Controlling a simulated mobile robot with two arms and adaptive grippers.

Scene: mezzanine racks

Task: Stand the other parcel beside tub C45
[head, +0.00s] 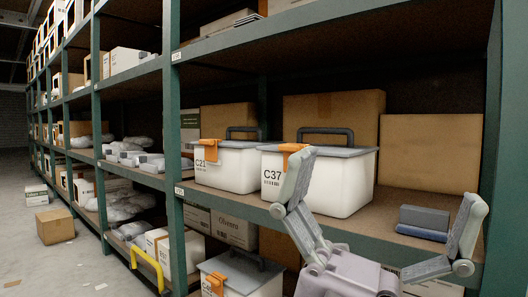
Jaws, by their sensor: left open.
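My left gripper (388,182) is open and empty in the lower right, its two fingers spread wide in front of the middle shelf. Two white tubs with grey lids, dark handles and orange latches stand on that shelf: tub C21 (229,170) and, to its right, tub C37 (345,180), partly behind the left finger. No C45 label is readable. Cardboard boxes that may be parcels stand behind C37 (335,108) and at the shelf's right (430,150).
A small dark grey box (424,217) lies on a blue flat item (421,232) near the shelf's front edge. Green rack posts (172,130) divide the bays. A carton (54,226) stands on the aisle floor, and a yellow handle (147,265) juts from the lower shelf.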

